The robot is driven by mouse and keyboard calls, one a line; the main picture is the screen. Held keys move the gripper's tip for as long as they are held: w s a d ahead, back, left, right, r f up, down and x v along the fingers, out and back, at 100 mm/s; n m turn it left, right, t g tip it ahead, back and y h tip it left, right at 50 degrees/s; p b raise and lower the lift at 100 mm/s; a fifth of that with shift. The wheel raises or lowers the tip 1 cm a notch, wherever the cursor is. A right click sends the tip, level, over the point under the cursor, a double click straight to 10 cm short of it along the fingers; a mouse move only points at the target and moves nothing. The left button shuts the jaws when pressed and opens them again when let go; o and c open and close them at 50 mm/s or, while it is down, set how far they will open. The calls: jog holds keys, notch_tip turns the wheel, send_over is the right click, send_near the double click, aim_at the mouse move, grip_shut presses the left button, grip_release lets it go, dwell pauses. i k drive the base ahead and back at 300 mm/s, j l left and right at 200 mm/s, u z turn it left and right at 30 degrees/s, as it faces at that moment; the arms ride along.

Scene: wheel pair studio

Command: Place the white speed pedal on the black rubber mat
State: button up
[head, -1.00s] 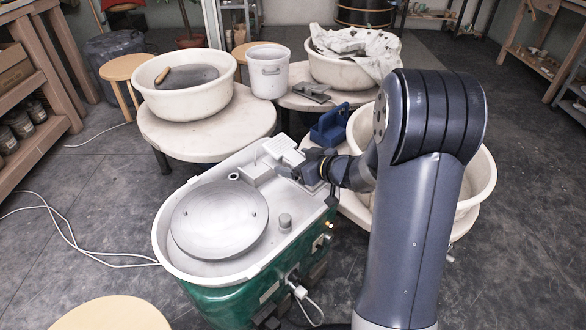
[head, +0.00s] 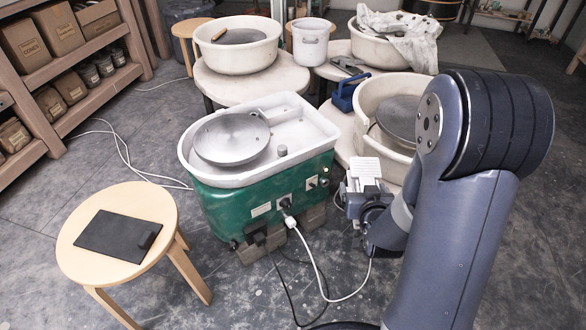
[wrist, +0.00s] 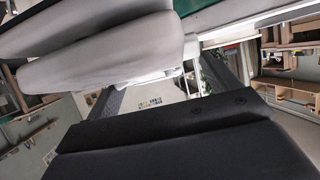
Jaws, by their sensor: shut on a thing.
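The white speed pedal (head: 365,174) is off the wheel's splash pan, held up to the right of the green wheel body. My gripper (head: 352,194) is shut on it. In the wrist view, a large pale shape that looks like the pedal (wrist: 105,50) fills the upper left, close to the fingers. The black rubber mat (head: 110,232) lies flat on a round wooden stool at the lower left, well apart from my gripper.
The green pottery wheel (head: 230,210) with its white pan and grey wheel head stands between my gripper and the stool (head: 75,205). A white cable (head: 318,265) and a black cable hang from its front. Another white-panned wheel (head: 365,95) stands behind my arm. Shelves (head: 60,70) are at left.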

aim_at(116, 232)
jog(key=u, duration=1.1)
jog(key=i+u, duration=0.15)
jog(key=u, duration=0.25)
jog(key=i+l+u, duration=0.1)
jog(key=u, duration=0.25)
jog(key=i+l+u, duration=0.1)
jog(key=l+u, duration=0.15)
jog(key=u, duration=0.15)
jog(key=i+l, duration=0.4)
jog(key=l, duration=0.25)
